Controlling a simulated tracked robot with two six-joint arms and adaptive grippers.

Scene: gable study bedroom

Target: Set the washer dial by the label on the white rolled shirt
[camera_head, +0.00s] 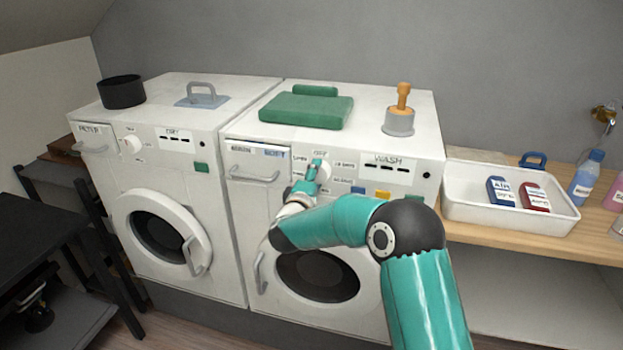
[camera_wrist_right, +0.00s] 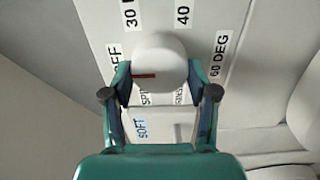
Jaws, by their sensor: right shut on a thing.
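The washer (camera_head: 413,160), marked WASH, is the right one of two white machines. Its white round dial (camera_head: 326,171) is on the front panel; it also shows in the right wrist view (camera_wrist_right: 165,58). A red-brown mark on the dial points left, towards the OFF side. Labels around it read OFF, 30 DEG, 40, 60 DEG, SPIN and one partly hidden. My right gripper (camera_head: 315,168) is shut on the dial, with its fingers on either side in the right wrist view (camera_wrist_right: 160,80). I see no white rolled shirt. My left gripper is not in view.
A drawer handle (camera_head: 255,179) marked SOFT is left of the dial. A white tray (camera_head: 460,211) with boxes stands right. The dryer (camera_head: 222,165) stands left.

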